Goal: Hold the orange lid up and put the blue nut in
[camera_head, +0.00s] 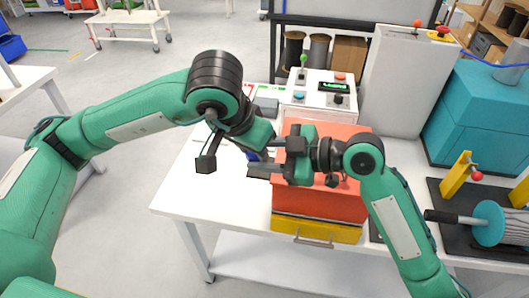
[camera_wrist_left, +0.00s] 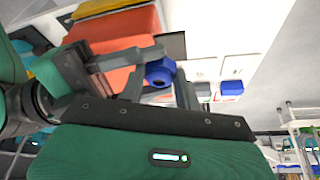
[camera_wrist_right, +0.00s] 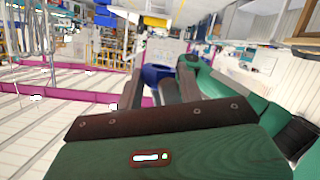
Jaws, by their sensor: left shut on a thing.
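The blue nut (camera_head: 253,156) is held above the white table, left of the orange lid (camera_head: 320,205). My left gripper (camera_head: 232,160) is shut on the nut, which shows between its fingers in the left wrist view (camera_wrist_left: 160,72). My right gripper (camera_head: 270,160) comes from the right, with its fingers apart around or close to the nut. The nut also shows between them in the right wrist view (camera_wrist_right: 158,74). Whether the right fingers touch it cannot be told. The lid sits over a yellow box (camera_head: 318,230) and looks down, though my right arm hides part of it.
A control panel (camera_head: 318,90) with buttons stands behind the lid. A tall grey cabinet (camera_head: 395,85) and teal machine (camera_head: 475,110) are at the back right. A teal reel (camera_head: 490,222) lies at the far right.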

